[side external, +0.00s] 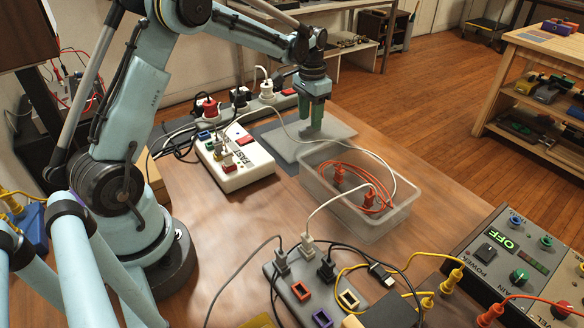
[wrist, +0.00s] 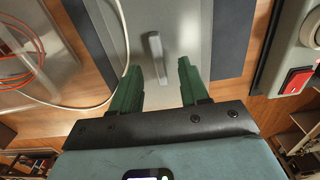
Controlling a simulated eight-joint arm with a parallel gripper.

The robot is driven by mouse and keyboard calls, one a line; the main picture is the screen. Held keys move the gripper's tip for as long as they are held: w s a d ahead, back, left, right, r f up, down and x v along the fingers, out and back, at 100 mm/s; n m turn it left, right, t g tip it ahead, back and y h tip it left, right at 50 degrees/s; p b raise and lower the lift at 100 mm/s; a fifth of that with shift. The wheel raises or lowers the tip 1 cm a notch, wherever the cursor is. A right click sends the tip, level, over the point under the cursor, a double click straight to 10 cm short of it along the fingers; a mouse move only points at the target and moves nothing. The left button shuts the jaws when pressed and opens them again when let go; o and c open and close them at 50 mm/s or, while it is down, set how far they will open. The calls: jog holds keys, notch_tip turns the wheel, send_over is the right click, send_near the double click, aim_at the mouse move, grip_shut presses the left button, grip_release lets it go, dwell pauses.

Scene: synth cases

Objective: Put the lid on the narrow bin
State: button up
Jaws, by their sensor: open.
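The lid (side external: 335,134) is a flat, translucent grey plate lying on the table behind the bin; in the wrist view (wrist: 193,30) it has a bar-shaped handle (wrist: 156,50). The narrow bin (side external: 385,228) is a clear open box holding coiled orange cord with plugs; part of it shows at the left of the wrist view. My gripper (side external: 311,122) points down over the lid. In the wrist view its green fingers (wrist: 157,72) are apart, with the handle in line with the gap between them. I cannot tell whether the fingertips touch the lid.
A white cord (wrist: 122,40) runs across the lid's side and into the bin. A dark mat (wrist: 236,35) lies under the lid. A white switch box (side external: 235,165) stands left, a power strip (side external: 300,290) in front, and a control box (side external: 520,260) right.

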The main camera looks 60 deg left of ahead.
aim_at(310, 132)
jog(key=shift+f, duration=1.4)
jog(key=shift+c, duration=0.4)
grip_shut()
